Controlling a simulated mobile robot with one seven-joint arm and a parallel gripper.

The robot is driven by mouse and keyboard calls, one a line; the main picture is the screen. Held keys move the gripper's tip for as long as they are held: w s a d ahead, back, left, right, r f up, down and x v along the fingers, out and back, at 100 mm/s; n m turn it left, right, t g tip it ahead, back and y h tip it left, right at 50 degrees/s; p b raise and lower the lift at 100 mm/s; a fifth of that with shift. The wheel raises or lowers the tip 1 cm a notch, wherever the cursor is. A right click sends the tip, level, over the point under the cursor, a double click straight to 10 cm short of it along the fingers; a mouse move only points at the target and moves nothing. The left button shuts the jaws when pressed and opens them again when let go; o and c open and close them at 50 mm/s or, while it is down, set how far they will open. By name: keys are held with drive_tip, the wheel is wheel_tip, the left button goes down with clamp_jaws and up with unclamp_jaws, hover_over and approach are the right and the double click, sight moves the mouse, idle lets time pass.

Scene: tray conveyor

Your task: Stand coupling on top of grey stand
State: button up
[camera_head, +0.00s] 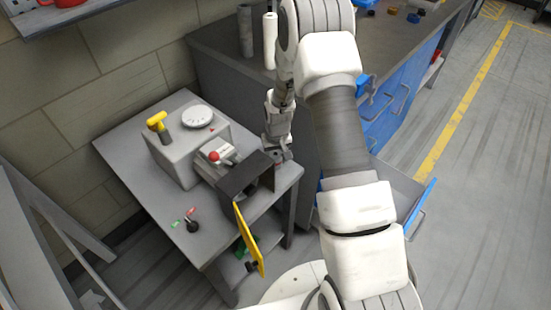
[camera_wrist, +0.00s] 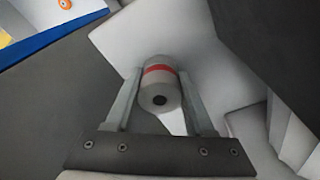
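The coupling (camera_wrist: 160,90) is a short grey cylinder with a red band and a dark hole in the end facing the wrist camera. My gripper (camera_wrist: 160,76) has one finger on each side of it, and both fingertips appear to touch it. In the head view my gripper (camera_head: 281,153) points down beside the right edge of the small grey table, next to a dark guard; a little red of the coupling shows there. An upright grey cylinder (camera_head: 246,32) stands on the dark bench at the back; I cannot tell whether it is the grey stand.
The small table (camera_head: 150,187) carries a grey machine box (camera_head: 175,158) with a yellow handle, a dial, a red button, a dark guard (camera_head: 245,178) and a yellow flap (camera_head: 248,240). A white cylinder (camera_head: 269,40) stands on the bench. A blue-fronted drawer (camera_head: 423,208) sticks out.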

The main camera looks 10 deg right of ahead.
drive_tip(key=o, duration=0.5)
drive_tip(key=shift+c, duration=0.2)
drive_tip(key=shift+r, duration=0.1)
drive_tip(key=r, duration=0.4)
drive_tip(key=s+r+p, duration=0.1)
drive_tip(key=r, duration=0.3)
drive_tip(key=r+p, duration=0.1)
drive_tip(key=r, duration=0.2)
drive_tip(key=shift+s+r, duration=0.25)
drive_tip(key=shift+r, duration=0.15)
wheel_tip(320, 180, up, 9)
hover_over(277, 158)
drive_tip(key=s, duration=0.2)
drive_tip(key=s+r+t, duration=0.2)
drive_tip(key=s+r, duration=0.5)
drive_tip(key=r, duration=0.4)
drive_tip(key=s+r+t, duration=0.1)
drive_tip(key=s+r, duration=0.3)
drive_tip(key=s, duration=0.4)
drive_tip(key=s+a+r+t, duration=0.1)
drive_tip(key=s+r, duration=0.3)
drive_tip(key=s, duration=0.5)
drive_tip(key=shift+s+a, duration=0.15)
